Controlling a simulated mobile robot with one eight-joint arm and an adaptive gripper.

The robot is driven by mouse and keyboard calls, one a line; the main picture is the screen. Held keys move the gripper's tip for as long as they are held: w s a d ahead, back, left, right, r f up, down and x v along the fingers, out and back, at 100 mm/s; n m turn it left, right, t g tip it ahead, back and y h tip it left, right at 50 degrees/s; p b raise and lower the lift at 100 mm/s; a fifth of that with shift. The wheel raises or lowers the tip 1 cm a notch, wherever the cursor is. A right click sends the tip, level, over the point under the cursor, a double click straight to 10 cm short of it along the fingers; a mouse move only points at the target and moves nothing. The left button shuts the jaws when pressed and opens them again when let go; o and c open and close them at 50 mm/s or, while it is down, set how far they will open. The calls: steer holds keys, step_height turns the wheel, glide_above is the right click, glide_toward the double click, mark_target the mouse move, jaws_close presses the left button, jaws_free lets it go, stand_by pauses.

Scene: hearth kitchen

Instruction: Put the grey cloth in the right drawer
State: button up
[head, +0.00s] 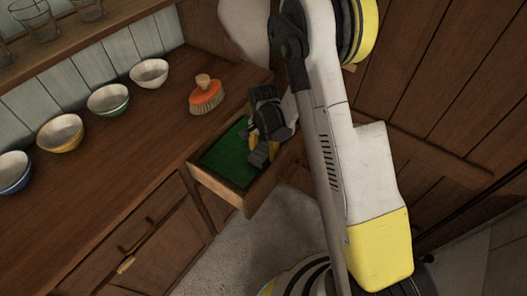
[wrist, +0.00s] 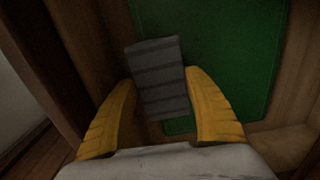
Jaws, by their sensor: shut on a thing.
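The right drawer (head: 222,191) is pulled open below the worktop in the head view and has a green lining (head: 225,150). In the wrist view the green lining (wrist: 235,50) lies under and beyond my gripper (wrist: 160,79). The gripper's yellow fingers are on either side of the grey cloth (wrist: 156,55), a flat strip with darker stripes, and are shut on it. In the head view my gripper (head: 262,145) is at the right part of the drawer opening. I cannot tell whether the cloth touches the lining.
An orange scrubbing brush (head: 206,96) stands on the wooden worktop (head: 130,130) behind the drawer. Several bowls, including a white one (head: 149,73), line the back. Another drawer (head: 125,240) at left is shut. A plank wall (head: 440,80) rises at right.

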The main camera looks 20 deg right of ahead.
steer(key=shift+f+b, duration=0.4)
steer(key=shift+f, duration=0.05)
steer(key=shift+f, duration=0.15)
steer(key=o, duration=1)
steer(key=shift+c, duration=0.2)
